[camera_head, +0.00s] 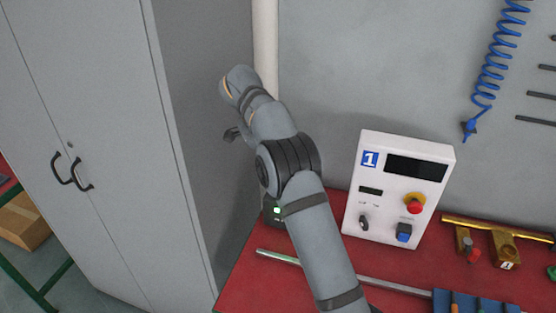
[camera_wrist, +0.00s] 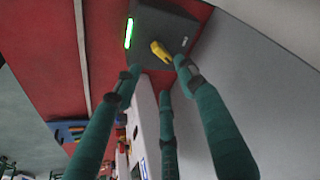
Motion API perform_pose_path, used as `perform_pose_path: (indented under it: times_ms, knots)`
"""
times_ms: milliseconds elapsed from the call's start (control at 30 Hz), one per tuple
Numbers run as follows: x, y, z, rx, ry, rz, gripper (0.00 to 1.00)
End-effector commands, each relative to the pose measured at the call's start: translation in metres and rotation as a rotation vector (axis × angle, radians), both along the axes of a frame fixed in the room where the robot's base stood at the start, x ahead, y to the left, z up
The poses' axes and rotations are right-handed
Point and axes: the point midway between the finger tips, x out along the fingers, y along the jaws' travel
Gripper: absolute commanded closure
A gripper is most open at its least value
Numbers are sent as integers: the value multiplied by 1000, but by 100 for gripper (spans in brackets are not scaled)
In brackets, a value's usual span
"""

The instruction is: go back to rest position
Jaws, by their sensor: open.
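My arm reaches up and away to the left in the head view. My gripper (camera_head: 231,134) is mostly hidden behind the arm there, with only a dark finger part showing. In the wrist view my gripper (camera_wrist: 160,76) has its teal fingers spread apart, open, with nothing held between them. Beyond the fingertips is a dark box (camera_wrist: 158,22) with a lit green strip and a yellow part on its face. Whether the fingers touch it I cannot tell. In the head view the box (camera_head: 275,211) is largely hidden by my arm.
A white control panel (camera_head: 400,190) marked 1 stands on the red bench (camera_head: 243,281), right of my arm. A grey cabinet (camera_head: 90,130) is on the left, and a pale vertical pipe (camera_head: 265,45) is behind. Brass fittings (camera_head: 505,250) and a blue tool holder (camera_head: 470,303) lie right.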

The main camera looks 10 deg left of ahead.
Motion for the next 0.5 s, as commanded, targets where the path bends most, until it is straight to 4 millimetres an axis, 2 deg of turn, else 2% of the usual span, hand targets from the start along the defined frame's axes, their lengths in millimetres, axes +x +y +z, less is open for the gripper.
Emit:
perform_pose_path:
  times_ms: [167,500]
  knots:
    - [-4,4,13,0,0,0,59]
    - [-5,5,15,0,1,0,59]
